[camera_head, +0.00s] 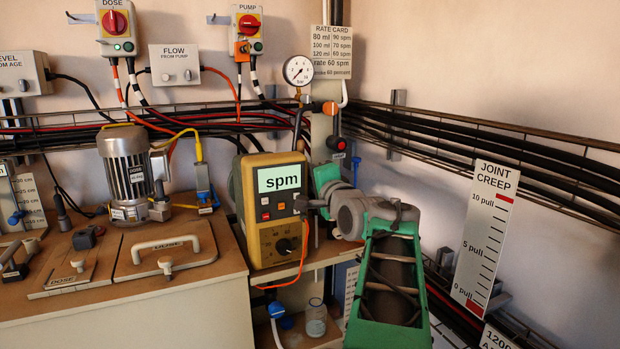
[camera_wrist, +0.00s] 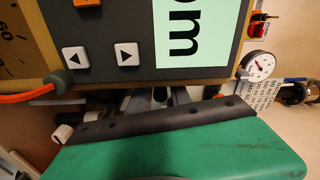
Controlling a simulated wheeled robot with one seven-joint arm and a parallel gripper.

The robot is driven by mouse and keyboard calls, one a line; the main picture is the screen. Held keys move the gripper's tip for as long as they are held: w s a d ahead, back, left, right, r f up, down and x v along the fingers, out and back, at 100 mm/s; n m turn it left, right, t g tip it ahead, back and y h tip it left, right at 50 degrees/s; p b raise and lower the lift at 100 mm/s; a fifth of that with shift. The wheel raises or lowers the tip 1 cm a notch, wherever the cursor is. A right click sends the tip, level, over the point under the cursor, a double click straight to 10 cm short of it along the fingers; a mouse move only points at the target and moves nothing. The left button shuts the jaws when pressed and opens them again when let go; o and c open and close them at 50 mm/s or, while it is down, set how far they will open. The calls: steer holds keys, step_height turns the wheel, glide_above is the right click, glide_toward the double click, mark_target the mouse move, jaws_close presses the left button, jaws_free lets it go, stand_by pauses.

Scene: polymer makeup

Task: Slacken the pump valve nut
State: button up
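The yellow pump unit (camera_head: 276,240) stands on the wooden bench, with a pale green "spm" display and a black knob on its front. Its display (camera_wrist: 190,35) fills the top of the wrist view, turned sideways. I cannot pick out the valve nut for certain; an orange fitting (camera_head: 330,108) sits on the pipe below the pressure gauge (camera_head: 298,70). My gripper (camera_head: 312,204) is at the right side of the pump unit, close to its face; whether it touches is unclear. Its fingers are small and partly hidden, so their opening does not show.
My green and grey arm blocks the area right of the pump. A silver motor (camera_head: 127,170) and a hatch with a handle (camera_head: 165,245) are on the left bench. A glass jar (camera_head: 316,318) stands below. Cable trays line the walls. An orange cable (camera_wrist: 28,95) runs beside the pump face.

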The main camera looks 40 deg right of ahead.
jaws_close()
stand_by(1.4)
